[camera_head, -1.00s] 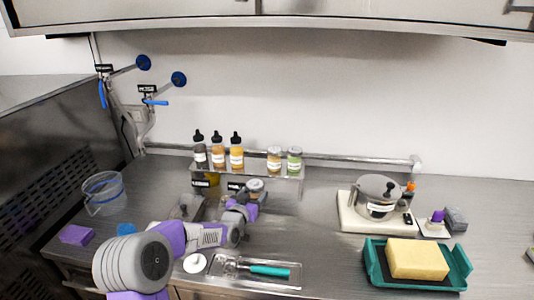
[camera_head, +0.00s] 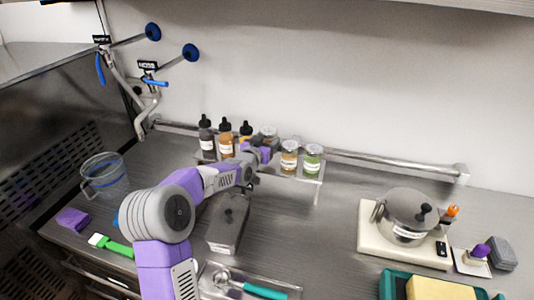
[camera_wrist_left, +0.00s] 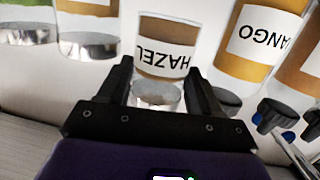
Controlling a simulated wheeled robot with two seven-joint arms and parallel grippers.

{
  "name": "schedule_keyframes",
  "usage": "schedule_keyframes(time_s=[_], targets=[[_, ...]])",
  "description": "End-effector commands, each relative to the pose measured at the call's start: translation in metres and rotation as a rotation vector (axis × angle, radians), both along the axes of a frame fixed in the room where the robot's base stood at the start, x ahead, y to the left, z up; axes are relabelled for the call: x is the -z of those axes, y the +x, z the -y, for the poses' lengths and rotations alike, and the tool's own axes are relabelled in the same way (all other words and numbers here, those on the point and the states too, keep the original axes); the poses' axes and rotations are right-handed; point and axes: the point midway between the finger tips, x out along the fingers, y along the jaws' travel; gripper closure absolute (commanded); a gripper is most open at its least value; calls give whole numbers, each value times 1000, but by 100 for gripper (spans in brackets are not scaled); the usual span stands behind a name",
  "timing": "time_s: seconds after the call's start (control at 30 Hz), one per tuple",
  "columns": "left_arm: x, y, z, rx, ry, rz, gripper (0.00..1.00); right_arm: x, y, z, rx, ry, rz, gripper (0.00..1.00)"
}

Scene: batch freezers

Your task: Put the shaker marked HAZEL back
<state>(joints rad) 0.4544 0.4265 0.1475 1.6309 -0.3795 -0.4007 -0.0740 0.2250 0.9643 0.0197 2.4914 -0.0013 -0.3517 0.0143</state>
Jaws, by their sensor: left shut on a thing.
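The HAZEL shaker (camera_wrist_left: 160,60), brown with a white label and a metal lid, is between the fingers of my left gripper (camera_wrist_left: 165,95), which is shut on it. The label reads upside down in the wrist view. In the head view, its lid (camera_head: 268,131) shows just above my left gripper (camera_head: 265,152), at the wall shelf (camera_head: 312,184), between the dropper bottles and two other shakers. I cannot tell whether its base touches the shelf. My right gripper is not in view.
A MANGO bottle (camera_wrist_left: 257,42) stands close on one side of the held shaker. A shaker with a brown filling (camera_head: 289,158) and a green one (camera_head: 313,159) stand on the other side. A grey box (camera_head: 229,225) lies below my arm. A lidded pot (camera_head: 408,212) stands right.

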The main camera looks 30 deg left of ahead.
Motion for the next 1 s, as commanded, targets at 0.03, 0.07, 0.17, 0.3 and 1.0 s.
schedule_keyframes(time_s=[0.03,0.07,0.17,0.3,1.0], targets=[[10,0,0,0,-1,-3,67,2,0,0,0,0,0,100],[16,0,0,0,-2,-4,67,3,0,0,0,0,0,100],[33,0,0,0,-2,-4,67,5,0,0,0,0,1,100],[43,0,0,-1,0,-1,67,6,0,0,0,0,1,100],[46,0,0,0,-1,-1,25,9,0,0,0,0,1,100]])
